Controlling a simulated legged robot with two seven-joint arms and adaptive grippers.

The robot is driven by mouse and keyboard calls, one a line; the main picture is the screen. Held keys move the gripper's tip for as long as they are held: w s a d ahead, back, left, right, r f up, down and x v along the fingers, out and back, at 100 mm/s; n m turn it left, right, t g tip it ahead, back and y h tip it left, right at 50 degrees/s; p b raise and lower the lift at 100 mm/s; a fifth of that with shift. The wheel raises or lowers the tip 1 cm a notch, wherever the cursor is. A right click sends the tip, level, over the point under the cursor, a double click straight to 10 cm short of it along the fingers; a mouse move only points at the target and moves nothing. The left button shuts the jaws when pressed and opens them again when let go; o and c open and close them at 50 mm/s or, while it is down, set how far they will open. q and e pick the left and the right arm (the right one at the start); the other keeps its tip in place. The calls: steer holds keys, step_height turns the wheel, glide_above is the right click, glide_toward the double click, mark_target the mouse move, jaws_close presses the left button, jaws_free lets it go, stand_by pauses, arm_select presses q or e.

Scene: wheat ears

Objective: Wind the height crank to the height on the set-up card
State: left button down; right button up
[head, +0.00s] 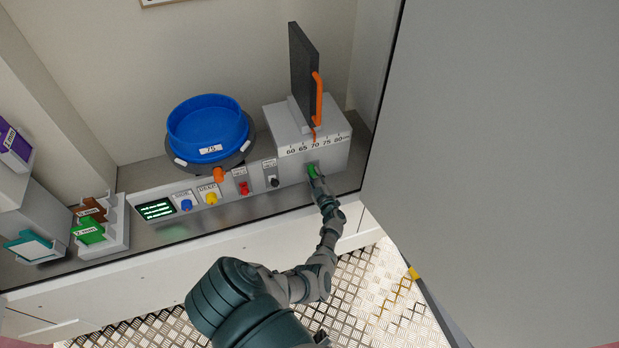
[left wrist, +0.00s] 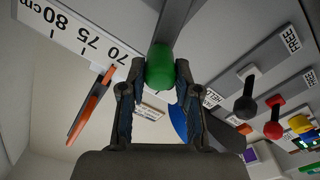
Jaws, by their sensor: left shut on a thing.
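The crank's green grip (head: 312,170) is on the front of the grey machine block (head: 341,158). My left gripper (head: 317,178) is shut on it; the left wrist view shows the green grip (left wrist: 160,68) between my two fingers (left wrist: 154,84). A scale (head: 314,145) on the block runs from 60 to 80 cm. An orange pointer (head: 314,134) below the dark upright plate (head: 303,62) stands near the 70 mark. I cannot make out a set-up card. My right gripper is not in view.
A blue sieve pan (head: 207,122) marked 75 sits left of the block. A small screen (head: 156,210), a blue knob (head: 186,204), a yellow knob (head: 211,198), a red lever (head: 244,188) and a black lever (head: 273,181) line the panel. A large grey panel (head: 500,170) fills the right.

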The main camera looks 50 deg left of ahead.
arm_select(q)
steer(key=shift+w+d+f+m, duration=0.25)
steer(key=shift+w+d+m, duration=0.25)
steer(key=shift+m, duration=0.55)
steer(key=shift+w+d+f+m, duration=0.2)
steer(key=shift+w+d+m, duration=0.25)
steer(key=shift+m, duration=0.6)
steer(key=shift+a, duration=0.1)
steer(key=shift+f, duration=0.1)
steer(key=c, duration=0.8)
jaws_free()
steer(key=shift+w+a, duration=0.15)
steer(key=shift+r, duration=0.25)
steer(key=v, duration=1.2)
